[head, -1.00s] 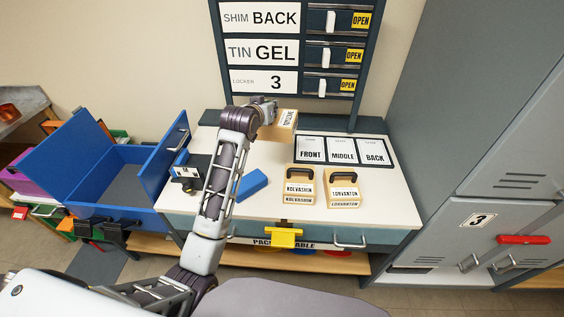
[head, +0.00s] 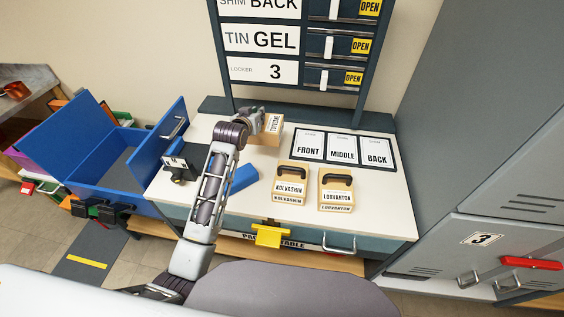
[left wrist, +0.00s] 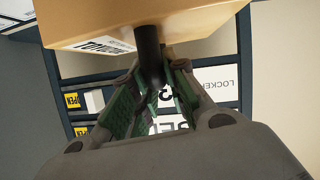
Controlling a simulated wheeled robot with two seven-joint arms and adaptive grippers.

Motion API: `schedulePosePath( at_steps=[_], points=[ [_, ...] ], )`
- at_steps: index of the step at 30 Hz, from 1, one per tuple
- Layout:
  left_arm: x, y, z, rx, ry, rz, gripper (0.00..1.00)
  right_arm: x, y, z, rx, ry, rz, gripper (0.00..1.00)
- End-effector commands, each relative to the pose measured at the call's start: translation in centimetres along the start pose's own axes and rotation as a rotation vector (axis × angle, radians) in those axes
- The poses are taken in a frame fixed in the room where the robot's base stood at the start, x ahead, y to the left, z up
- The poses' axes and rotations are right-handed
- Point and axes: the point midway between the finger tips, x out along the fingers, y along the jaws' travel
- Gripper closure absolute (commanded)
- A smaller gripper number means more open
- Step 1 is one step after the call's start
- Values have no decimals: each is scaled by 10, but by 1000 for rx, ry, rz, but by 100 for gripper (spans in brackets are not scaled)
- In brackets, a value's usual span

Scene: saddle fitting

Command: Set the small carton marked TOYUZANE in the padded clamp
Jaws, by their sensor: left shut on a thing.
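A small tan carton (head: 266,134) is held at the back of the white table, left of the FRONT card. Its label is turned sideways and too small to read for sure. My left gripper (head: 257,122) is shut on the carton's dark handle. In the left wrist view, the green-padded fingers (left wrist: 150,95) close around the black handle (left wrist: 150,52), with the carton (left wrist: 120,22) beyond. I cannot tell whether the carton touches the table. A black fixture with a white tag (head: 182,168) stands at the table's left; I cannot tell whether it is the padded clamp. My right gripper is not in view.
Cartons marked KOLVASHIN (head: 290,188) and LORVANTON (head: 336,195) stand toward the front. FRONT, MIDDLE and BACK cards (head: 343,148) lie behind them. A blue block (head: 243,177) lies beside my left arm. A blue open bin (head: 110,165) is left; a sign rack (head: 262,55) rises behind.

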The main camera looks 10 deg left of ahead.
Motion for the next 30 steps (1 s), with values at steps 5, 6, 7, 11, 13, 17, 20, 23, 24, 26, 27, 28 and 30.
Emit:
schedulePosePath(
  at_steps=[5, 6, 7, 11, 13, 17, 20, 23, 24, 26, 27, 28, 30],
  points=[
    [0, 0, 6, 6, 3, 0, 100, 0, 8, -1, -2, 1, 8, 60],
    [0, -1, 7, 7, 3, 0, 100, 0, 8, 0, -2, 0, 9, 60],
    [0, -1, 8, 8, 3, -1, 100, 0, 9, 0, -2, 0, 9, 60],
    [0, -1, 9, 17, 3, -3, 100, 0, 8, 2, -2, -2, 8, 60],
    [0, -1, 9, 18, 3, -4, 100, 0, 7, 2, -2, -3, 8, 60],
    [0, -1, 9, 18, 3, -4, 100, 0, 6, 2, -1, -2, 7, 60],
    [0, -1, 9, 18, 3, -4, 100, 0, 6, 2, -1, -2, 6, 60],
    [1, -2, 13, 17, 2, -4, 100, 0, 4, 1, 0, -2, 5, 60],
    [2, -2, 15, 17, 1, -4, 100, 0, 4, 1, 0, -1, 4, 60],
    [4, -3, 20, 17, 0, -4, 100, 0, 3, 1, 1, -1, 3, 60],
    [6, -3, 25, 17, 0, -4, 100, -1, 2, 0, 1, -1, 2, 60],
    [8, -4, 28, 17, -1, -4, 100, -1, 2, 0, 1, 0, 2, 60],
    [11, -5, 37, 17, 0, -4, 100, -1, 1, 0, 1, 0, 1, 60]
  ],
)
